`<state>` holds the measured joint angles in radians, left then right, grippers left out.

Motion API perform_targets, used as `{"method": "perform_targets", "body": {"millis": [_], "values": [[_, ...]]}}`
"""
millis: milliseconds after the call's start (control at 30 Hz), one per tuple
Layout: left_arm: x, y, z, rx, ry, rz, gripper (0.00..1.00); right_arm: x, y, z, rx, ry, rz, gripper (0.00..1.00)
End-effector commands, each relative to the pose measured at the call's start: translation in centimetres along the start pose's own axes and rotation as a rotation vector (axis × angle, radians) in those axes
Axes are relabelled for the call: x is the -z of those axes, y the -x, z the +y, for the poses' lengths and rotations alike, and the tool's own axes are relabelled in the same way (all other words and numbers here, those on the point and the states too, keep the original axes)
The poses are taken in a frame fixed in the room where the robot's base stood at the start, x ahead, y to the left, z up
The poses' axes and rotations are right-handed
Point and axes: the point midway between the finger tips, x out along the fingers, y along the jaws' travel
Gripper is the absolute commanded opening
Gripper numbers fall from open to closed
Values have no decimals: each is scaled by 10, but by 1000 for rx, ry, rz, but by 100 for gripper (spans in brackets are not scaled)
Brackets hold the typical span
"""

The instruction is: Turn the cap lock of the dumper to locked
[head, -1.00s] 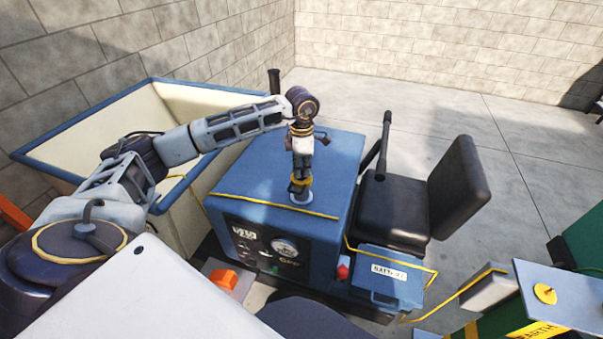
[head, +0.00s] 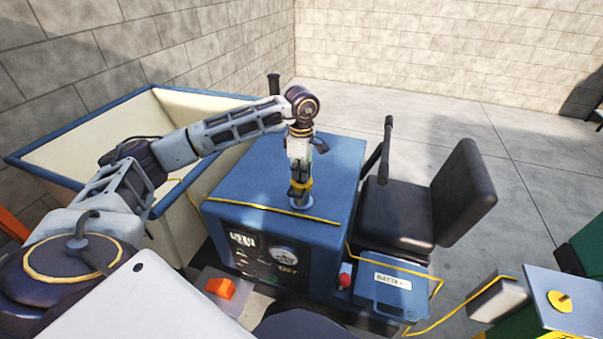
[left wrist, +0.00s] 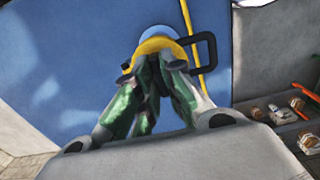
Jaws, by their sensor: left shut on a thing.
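The dumper (head: 330,165) has a blue hood with a short round filler neck (head: 302,205) near its front edge. A yellow cap sits on the neck; in the left wrist view the yellow cap (left wrist: 158,44) is partly covered by my fingers. A black loop (left wrist: 206,48), perhaps the cap lock's hasp, sticks out on its right side. My left gripper (head: 300,188) points straight down over the neck and is shut on the cap. In the left wrist view both fingers (left wrist: 158,68) meet the cap's near side. Lock markings cannot be read. My right gripper is not in view.
A black seat (head: 405,205) and upright lever (head: 384,150) stand right of the hood. A cream skip with a blue rim (head: 190,90) is behind left. A battery box (head: 395,285) and a yellow cable (head: 450,310) lie at front right. A tool tray (left wrist: 285,115) shows in the wrist view.

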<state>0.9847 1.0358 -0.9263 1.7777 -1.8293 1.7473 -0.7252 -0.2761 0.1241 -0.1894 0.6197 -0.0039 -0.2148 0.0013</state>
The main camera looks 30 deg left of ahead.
Motion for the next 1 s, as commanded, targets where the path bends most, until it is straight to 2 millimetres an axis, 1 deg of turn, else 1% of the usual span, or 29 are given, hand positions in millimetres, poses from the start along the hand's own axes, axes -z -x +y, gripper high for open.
{"method": "perform_targets", "body": {"millis": [300,333,467,700,800,1000], "values": [[0,1,1,-2,-2,0,0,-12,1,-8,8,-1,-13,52],[0,1,1,-2,-2,0,14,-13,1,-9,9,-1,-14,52],[0,1,0,-2,-1,0,31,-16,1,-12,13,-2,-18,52],[0,0,0,-1,-1,0,32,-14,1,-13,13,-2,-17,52],[0,1,0,-1,-1,0,32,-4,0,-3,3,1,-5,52],[0,8,1,-2,0,-1,32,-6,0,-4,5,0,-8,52]]}}
